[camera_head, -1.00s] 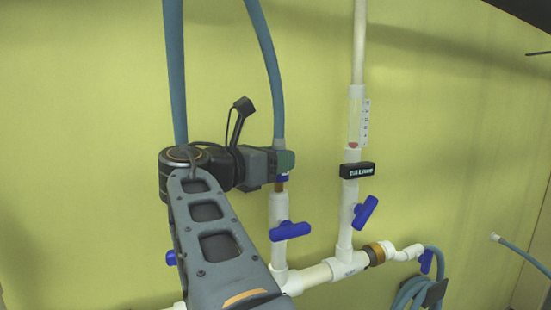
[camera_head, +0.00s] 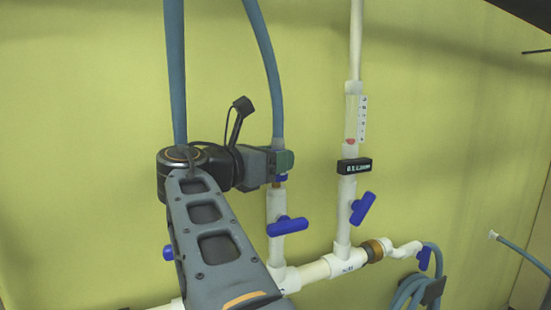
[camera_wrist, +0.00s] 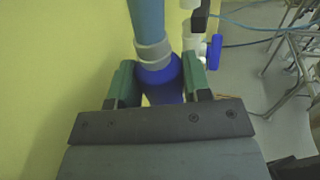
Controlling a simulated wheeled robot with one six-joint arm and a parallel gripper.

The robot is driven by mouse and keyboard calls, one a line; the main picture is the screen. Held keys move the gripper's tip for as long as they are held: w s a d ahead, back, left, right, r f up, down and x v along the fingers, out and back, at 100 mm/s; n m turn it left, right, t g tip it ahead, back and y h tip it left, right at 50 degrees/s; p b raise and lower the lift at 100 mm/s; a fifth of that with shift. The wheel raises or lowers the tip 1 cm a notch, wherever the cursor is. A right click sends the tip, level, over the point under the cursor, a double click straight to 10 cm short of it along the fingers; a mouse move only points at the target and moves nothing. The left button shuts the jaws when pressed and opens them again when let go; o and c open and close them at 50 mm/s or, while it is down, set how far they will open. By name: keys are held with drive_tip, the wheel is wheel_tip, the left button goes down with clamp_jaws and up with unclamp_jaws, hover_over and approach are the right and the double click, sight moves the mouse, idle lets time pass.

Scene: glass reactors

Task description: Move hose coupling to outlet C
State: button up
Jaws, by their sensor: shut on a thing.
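The hose coupling is a blue sleeve with a grey collar, on the end of a blue-grey hose (camera_head: 262,60). The coupling (camera_wrist: 160,76) sits between the green fingers of my gripper (camera_head: 281,161) in the wrist view, and the fingers are shut on it. In the head view my gripper hides most of the coupling; a bit of blue shows below the fingers. Directly beneath it stands a white vertical outlet pipe (camera_head: 276,204) with a brass-coloured top and a blue valve handle (camera_head: 287,226). I cannot tell whether coupling and pipe top are joined. No outlet C label is legible.
To the right a taller white pipe carries a blue handle (camera_head: 362,208), a black display (camera_head: 354,166) and a clear tube (camera_head: 353,118). A white horizontal pipe (camera_head: 313,271) runs below. A coiled hose (camera_head: 409,290) hangs at lower right. The yellow-green wall (camera_head: 80,120) is close behind.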

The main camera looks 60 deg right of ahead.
sight(271, 186)
drive_tip(key=shift+w+d+f, duration=0.15)
drive_tip(key=shift+w+f, duration=0.05)
drive_tip(key=shift+f, duration=0.6)
drive_tip(key=shift+w+d+f+b, duration=0.1)
drive_tip(key=shift+w+f+b, duration=0.05)
drive_tip(key=shift+f+b, duration=0.5)
drive_tip(key=shift+f, duration=0.1)
drive_tip(key=o, duration=1.1)
drive_tip(key=shift+a, duration=0.2)
drive_tip(key=a, duration=0.2)
drive_tip(key=a+r, duration=0.1)
drive_tip(key=a, duration=0.2)
drive_tip(key=w+a+r+b, duration=0.1)
drive_tip(key=a, duration=0.1)
drive_tip(key=shift+w+a+r, duration=0.1)
drive_tip(key=shift+a+r, duration=0.05)
drive_tip(key=shift+r, duration=0.1)
drive_tip(key=shift+r, duration=0.1)
